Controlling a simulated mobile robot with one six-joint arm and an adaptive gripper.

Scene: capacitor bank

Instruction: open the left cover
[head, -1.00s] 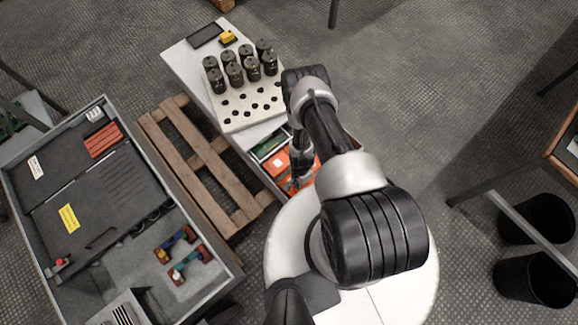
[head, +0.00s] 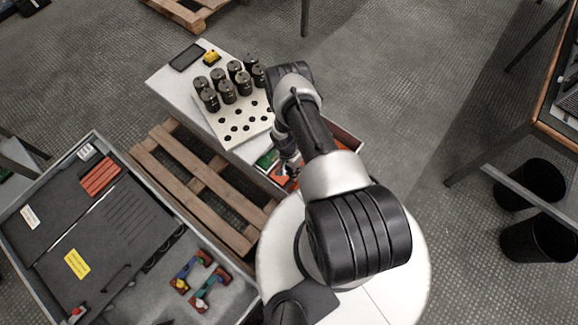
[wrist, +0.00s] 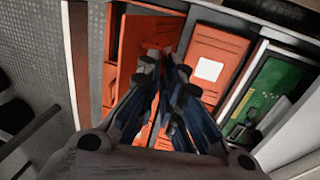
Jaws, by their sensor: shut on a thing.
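More orange panel (wrist: 138,40) shows left of the fingers. A green circuit board (wrist: 265,92) lies uncovered in a bay to the right of the labelled cover. In the head view my gripper (head: 289,164) is low over the bay, by the green board (head: 268,158), and my arm hides much of the orange area (head: 281,179).
Several black capacitors (head: 228,86) stand on a pale perforated plate (head: 214,122) just behind the bay. A wooden pallet (head: 190,184) lies to the left. An open grey case (head: 100,228) is at the far left. Black bins (head: 535,240) stand at the right.

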